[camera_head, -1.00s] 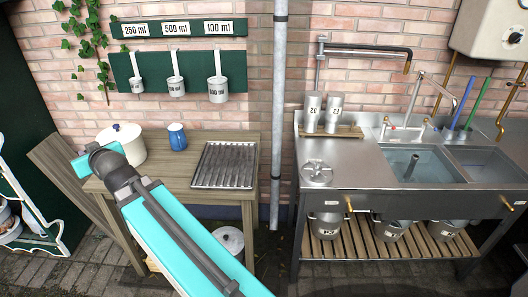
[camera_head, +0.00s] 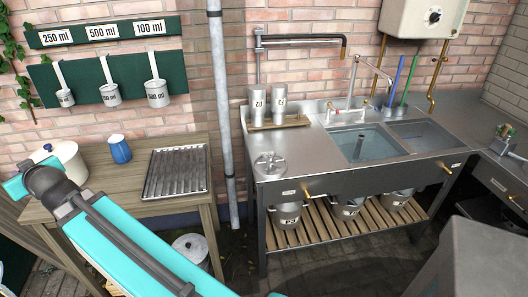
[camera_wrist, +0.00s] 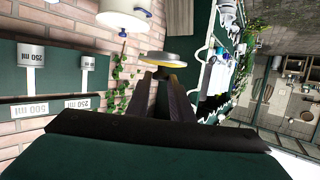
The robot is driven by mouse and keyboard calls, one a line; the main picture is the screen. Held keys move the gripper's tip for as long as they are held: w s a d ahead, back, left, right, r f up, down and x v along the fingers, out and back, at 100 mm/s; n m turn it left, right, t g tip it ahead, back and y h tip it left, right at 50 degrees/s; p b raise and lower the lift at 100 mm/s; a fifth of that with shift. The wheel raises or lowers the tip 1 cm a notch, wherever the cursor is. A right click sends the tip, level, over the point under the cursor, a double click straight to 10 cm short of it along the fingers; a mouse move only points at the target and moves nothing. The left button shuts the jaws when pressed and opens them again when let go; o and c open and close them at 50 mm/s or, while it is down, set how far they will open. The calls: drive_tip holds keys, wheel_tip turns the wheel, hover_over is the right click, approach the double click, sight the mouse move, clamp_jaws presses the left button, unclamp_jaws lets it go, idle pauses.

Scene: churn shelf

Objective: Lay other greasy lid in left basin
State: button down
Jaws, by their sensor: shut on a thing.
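My gripper (camera_wrist: 165,82) is shut on a round lid (camera_wrist: 165,58), seen nearly edge-on in the wrist view, with a grey face and yellow, greasy-looking patches. The gripper and lid do not show in the head view, where only my arm is seen at the lower left. A round metal disc with a raised middle (camera_head: 270,163) lies on the counter left of the basin.
The right basin (camera_head: 432,136) adjoins the left one. A tap (camera_head: 352,85) rises behind. Two metal cups stand on a wooden rack (camera_head: 278,123). A vertical pipe (camera_head: 221,120) separates the wooden table with a ribbed tray (camera_head: 178,172) from the sink.

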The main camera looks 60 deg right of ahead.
drive_tip(key=s+d+f+m+g+h+b, duration=0.1)
drive_tip(key=s+d+f+m+h+b, duration=0.3)
drive_tip(key=d, duration=0.9)
drive_tip(key=s+d+f+m+g+h+b, duration=0.15)
drive_tip(key=s+d+b, duration=0.5)
drive_tip(key=d, duration=0.75)
drive_tip(key=s+d+f+m+g+h+b, duration=0.15)
drive_tip(key=s+d+f+h+b, duration=0.3)
drive_tip(key=d, duration=0.85)
drive_tip(key=s+d+f+m+g+h+b, duration=0.1)
drive_tip(key=s+d+b, duration=0.4)
drive_tip(key=s, duration=0.8)
drive_tip(key=s+d+f+m+g+h+b, duration=0.1)
drive_tip(key=s+d+f+m+g+b, duration=0.3)
drive_tip(key=s+d, duration=0.7)
drive_tip(key=s+d+f+m+g+h+b, duration=0.1)
drive_tip(key=s+d+b, duration=0.5)
drive_tip(key=s, duration=0.9)
drive_tip(key=d+f+m+g, duration=0.1)
drive_tip(key=d+m+g, duration=0.1)
drive_tip(key=m, duration=0.1)
drive_tip(key=shift+s+f+g+h+b, duration=0.25)
drive_tip(key=shift+s+g+h+b, duration=0.05)
drive_tip(key=shift+h+b, duration=0.1)
drive_tip(key=shift+p, duration=0.3)
